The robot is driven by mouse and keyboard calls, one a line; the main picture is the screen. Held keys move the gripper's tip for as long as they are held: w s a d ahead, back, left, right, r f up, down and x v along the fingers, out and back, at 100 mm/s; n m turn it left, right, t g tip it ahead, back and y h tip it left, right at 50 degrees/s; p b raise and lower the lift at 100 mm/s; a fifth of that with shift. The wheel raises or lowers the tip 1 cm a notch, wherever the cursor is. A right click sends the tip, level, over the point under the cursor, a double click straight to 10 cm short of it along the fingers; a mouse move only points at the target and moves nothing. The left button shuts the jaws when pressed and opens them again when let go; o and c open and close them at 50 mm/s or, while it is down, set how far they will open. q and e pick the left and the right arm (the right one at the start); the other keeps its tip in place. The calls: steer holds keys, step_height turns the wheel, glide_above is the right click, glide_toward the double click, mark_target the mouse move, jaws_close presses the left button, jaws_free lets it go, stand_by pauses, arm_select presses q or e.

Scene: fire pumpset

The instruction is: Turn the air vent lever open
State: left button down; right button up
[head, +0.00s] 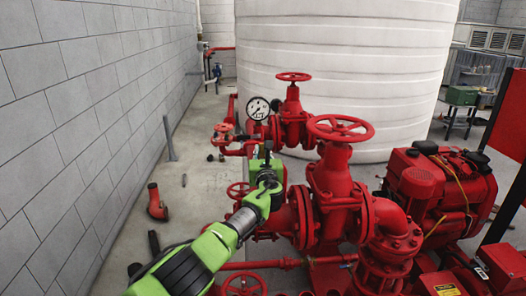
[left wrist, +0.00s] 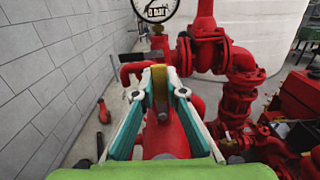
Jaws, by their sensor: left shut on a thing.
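My left gripper (head: 268,160) reaches in from the bottom and is at the red pipework, just below the pressure gauge (head: 258,108). In the left wrist view its two fingers (left wrist: 160,84) are closed on a narrow yellow-brown piece (left wrist: 160,88), which looks like part of the air vent lever. A short dark bar (left wrist: 130,57) sticks out to the left just beyond the fingertips; I cannot tell whether it joins that piece. The gauge (left wrist: 155,8) shows above, reading 0 bar. My fingers hide much of the vent. My right gripper is not in view.
Red valves with handwheels (head: 340,128) and thick pipes stand close to the right of my arm. A red engine (head: 440,185) is farther right. A white tank (head: 345,70) stands behind. A grey block wall (head: 80,110) is left, with a floor strip and a loose red elbow (head: 156,203) between.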

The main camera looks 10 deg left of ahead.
arm_select(q)
steer(key=shift+d+r, duration=0.15)
steer(key=shift+r, duration=0.3)
steer(key=c, duration=2.1)
jaws_free()
steer(key=shift+o, duration=0.4)
steer(key=shift+f, duration=0.15)
steer(key=shift+f, duration=0.1)
steer(key=shift+s+f, duration=0.1)
steer(key=shift+s, duration=0.05)
steer(key=shift+s+d, duration=0.25)
steer(key=shift+s, duration=0.25)
steer(key=v, duration=1)
steer(key=shift+s+d, duration=0.15)
steer(key=shift+s, duration=0.15)
